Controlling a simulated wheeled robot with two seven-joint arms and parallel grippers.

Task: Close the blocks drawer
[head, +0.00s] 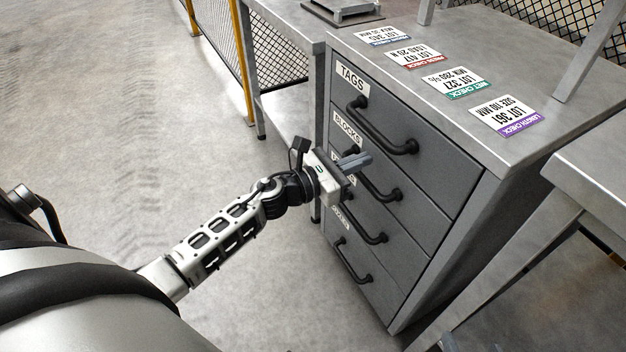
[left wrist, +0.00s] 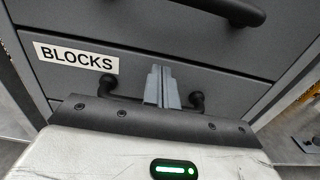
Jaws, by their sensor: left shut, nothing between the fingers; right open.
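The blocks drawer (head: 417,207) is the second from the top in a grey cabinet, with a white BLOCKS label (head: 348,131). Its front looks about level with its neighbours; I cannot tell whether a small gap remains. My left gripper (head: 357,162) is shut and empty in front of this drawer, over its dark handle (head: 385,192). In the left wrist view, the shut fingers (left wrist: 161,85) point at the drawer front (left wrist: 220,80), right of the label (left wrist: 76,57) and between the handle's two posts. Contact is unclear. My right gripper is out of view.
The tags drawer (head: 430,150) with its handle (head: 380,128) lies above, and more handled drawers lie below. Several label cards (head: 455,83) lie on the cabinet top. A grey table (head: 600,165) stands at the right. The floor at the left is clear.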

